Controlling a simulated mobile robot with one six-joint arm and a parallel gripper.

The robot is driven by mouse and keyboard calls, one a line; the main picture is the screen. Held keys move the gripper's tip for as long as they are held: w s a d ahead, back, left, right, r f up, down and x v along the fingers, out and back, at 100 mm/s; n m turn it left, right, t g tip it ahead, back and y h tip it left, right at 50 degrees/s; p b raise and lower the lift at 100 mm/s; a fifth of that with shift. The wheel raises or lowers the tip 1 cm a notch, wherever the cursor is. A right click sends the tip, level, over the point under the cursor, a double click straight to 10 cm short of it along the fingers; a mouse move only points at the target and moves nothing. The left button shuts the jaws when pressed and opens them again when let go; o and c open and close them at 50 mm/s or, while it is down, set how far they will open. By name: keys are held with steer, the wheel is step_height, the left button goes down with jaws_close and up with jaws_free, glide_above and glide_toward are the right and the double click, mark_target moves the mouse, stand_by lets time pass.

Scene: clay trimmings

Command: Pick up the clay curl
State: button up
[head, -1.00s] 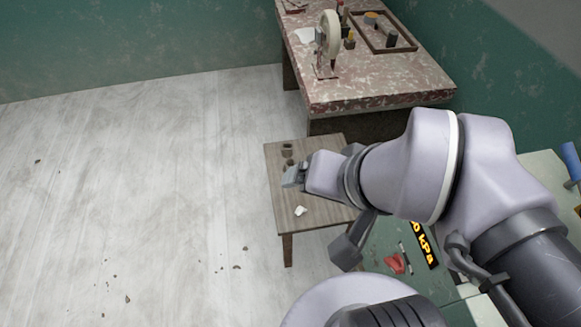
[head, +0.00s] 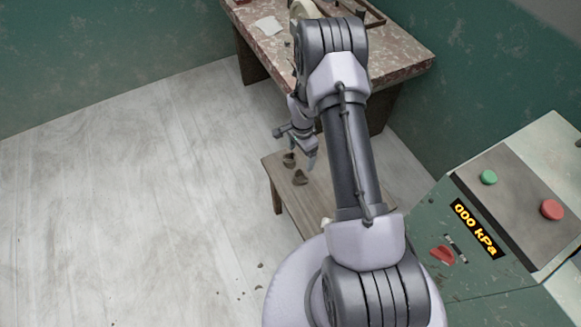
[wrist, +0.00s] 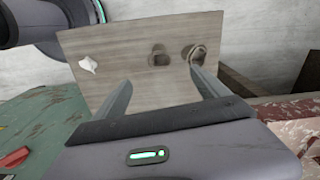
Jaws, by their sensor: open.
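Two small grey-brown clay pieces lie on a low wooden table (wrist: 115,75). In the wrist view, one (wrist: 158,56) looks squat and the other (wrist: 196,54) looks like a looped curl. In the head view they show as dark pieces (head: 289,159) and (head: 299,177). A white crumpled scrap (wrist: 88,65) lies apart on the same table. I cannot tell for sure which piece is the clay curl. My gripper (wrist: 160,76) is open and empty, above the table. Its right finger points near the looped piece; in the head view my gripper (head: 298,152) hangs just over the two pieces.
A larger mottled red-brown bench (head: 400,62) stands behind the low table. A green machine with a "000 kPa" display (head: 475,229) and red and green buttons is at the right. Small dark crumbs (head: 258,286) lie on the pale floor, which is open at the left.

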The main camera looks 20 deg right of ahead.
mark_target(301, 175)
steer(key=f+b, duration=0.1)
steer(key=f, duration=0.4)
steer(key=f+b, duration=0.2)
steer(key=f, duration=0.3)
steer(key=shift+s+d+f, duration=0.1)
steer(key=shift+s+f, duration=0.1)
step_height(301, 175, down, 5)
steer(key=b, duration=0.3)
steer(key=shift+w+d+f, duration=0.1)
steer(key=shift+f, duration=0.05)
steer(key=shift+c, duration=1.1)
steer(key=c, duration=1.3)
steer(key=shift+r, duration=0.25)
